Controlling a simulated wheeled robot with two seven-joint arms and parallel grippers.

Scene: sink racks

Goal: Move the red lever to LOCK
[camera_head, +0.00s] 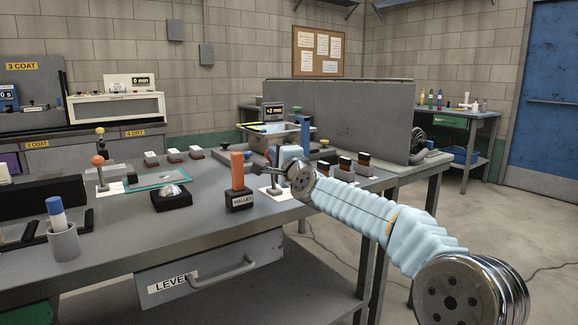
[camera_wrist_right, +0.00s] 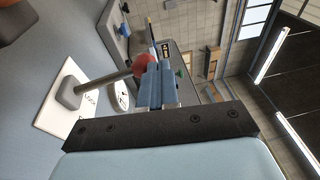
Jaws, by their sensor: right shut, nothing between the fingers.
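The red lever shows best in the right wrist view. Its round red knob (camera_wrist_right: 143,62) tops a grey rod that leans from a grey base on a white plate (camera_wrist_right: 50,112). The word LOCK is on the plate beside the base; other lettering is partly hidden. My right gripper (camera_wrist_right: 160,75) is shut and empty, its blue fingers right beside the knob; I cannot tell whether they touch. In the head view my right gripper (camera_head: 258,168) is over the bench, above the white plate (camera_head: 281,194), and hides most of the lever. My left gripper is out of view.
Dark-topped blocks (camera_head: 345,163) are to the right. A grey bin (camera_head: 285,137) is behind. The front bench edge has a drawer (camera_head: 205,272).

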